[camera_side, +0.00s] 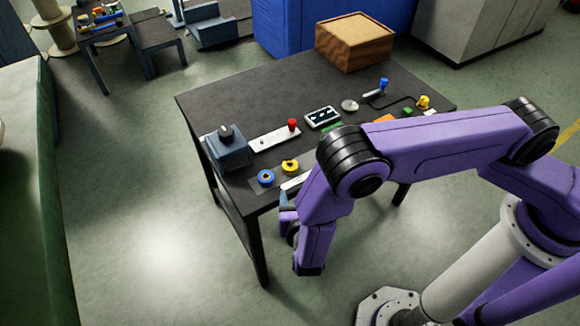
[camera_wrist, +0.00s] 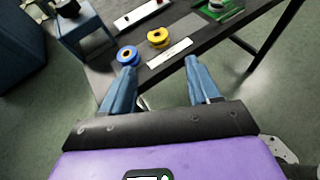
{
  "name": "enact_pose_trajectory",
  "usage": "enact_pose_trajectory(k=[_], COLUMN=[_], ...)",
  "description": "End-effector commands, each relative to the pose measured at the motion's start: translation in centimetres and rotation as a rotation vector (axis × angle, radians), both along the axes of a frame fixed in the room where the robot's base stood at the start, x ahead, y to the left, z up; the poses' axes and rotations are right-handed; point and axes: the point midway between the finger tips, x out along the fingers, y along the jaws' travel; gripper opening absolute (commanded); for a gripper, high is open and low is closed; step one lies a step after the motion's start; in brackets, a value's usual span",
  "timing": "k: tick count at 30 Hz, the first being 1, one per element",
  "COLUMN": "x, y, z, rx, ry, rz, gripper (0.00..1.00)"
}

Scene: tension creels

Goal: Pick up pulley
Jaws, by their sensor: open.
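Several round parts lie on the dark table (camera_side: 245,90), and I cannot tell for sure which is the pulley. A blue ring (camera_side: 265,178) and a yellow ring (camera_side: 290,167) lie near the front edge; a flat grey disc (camera_side: 350,105) lies farther back. The wrist view also shows the blue ring (camera_wrist: 127,55) and the yellow ring (camera_wrist: 159,38), beyond the fingers. My gripper (camera_wrist: 161,66) is open and empty, its blue fingers apart at the table's front edge. In the side view my gripper (camera_side: 288,200) is largely hidden by my arm.
A white strip (camera_wrist: 169,53) lies at the front edge. A blue-grey block with a black knob (camera_side: 228,150) stands at the left corner, beside a plate with a red knob (camera_side: 292,125). A wooden box (camera_side: 354,42) stands at the back. The table's left rear is clear.

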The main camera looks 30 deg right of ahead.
Motion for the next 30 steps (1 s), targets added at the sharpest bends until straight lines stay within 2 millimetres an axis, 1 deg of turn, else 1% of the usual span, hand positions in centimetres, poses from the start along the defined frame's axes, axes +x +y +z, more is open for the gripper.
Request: enact_pose_trajectory(k=[1, 3, 5, 8, 22, 27, 30], x=[-0.1, -0.1, 0.0, 0.8, 7.9, 9.6, 10.0], y=[0.2, 0.4, 0.5, 0.0, -3.4, -4.1, -4.3], z=[-0.8, -1.3, -1.6, -2.0, -5.2, -6.0, -6.2], rx=[-0.018, -0.03, -0.035, -0.038, -0.036, -0.036, -0.037], ry=[0.0, -0.001, -0.002, -0.002, -0.002, -0.002, -0.002], rz=[0.024, 0.045, 0.053, 0.054, 0.051, 0.052, 0.055], gripper=[0.61, 0.61, 0.61, 0.61, 0.61, 0.61, 0.61])
